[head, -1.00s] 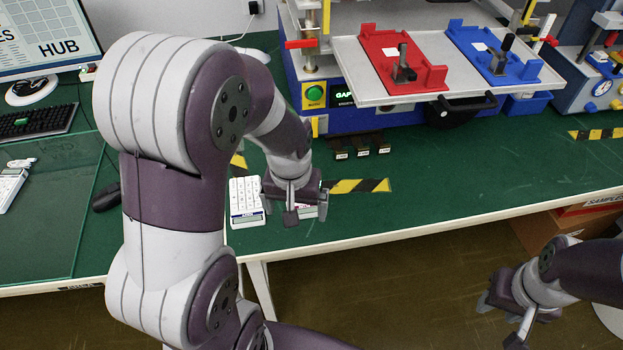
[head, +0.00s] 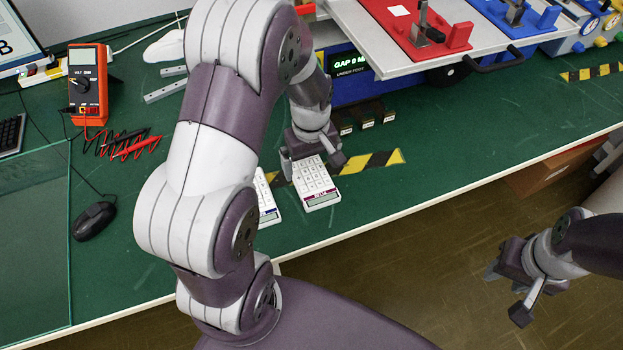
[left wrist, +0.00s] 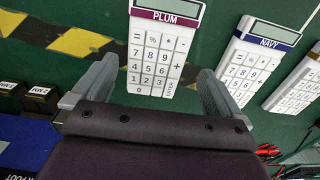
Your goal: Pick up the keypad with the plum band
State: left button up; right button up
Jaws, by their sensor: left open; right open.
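The keypad with the plum band (head: 318,186) lies on the green bench top near its front edge. It is white, and its band reads PLUM in the left wrist view (left wrist: 163,55). My left gripper (head: 312,160) is open at the keypad's far end. In the left wrist view its fingers (left wrist: 158,75) stand on either side of the keypad's key end, with gaps on both sides. Whether they are at the keypad's height is hard to tell. My right gripper (head: 505,292) is open and empty, out past the bench's front edge.
A keypad with a navy band (left wrist: 255,62) lies beside the plum one, partly hidden by my left arm in the head view (head: 266,203). Another keypad (left wrist: 300,85) lies beyond it. Black-and-yellow tape (head: 375,161) and small labelled black blocks (head: 365,118) are close by.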

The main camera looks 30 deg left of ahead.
aim_at(312, 178)
pick_arm(q)
jog(key=f, duration=0.4)
jog(key=shift+w+d+f, duration=0.1)
jog(key=shift+d+f, duration=0.1)
jog(key=shift+f, duration=0.05)
jog(key=shift+a+f, duration=0.1)
jog(key=shift+f, duration=0.1)
jog(key=c, duration=0.9)
jog(key=shift+o, duration=0.2)
jog(key=shift+r, duration=0.15)
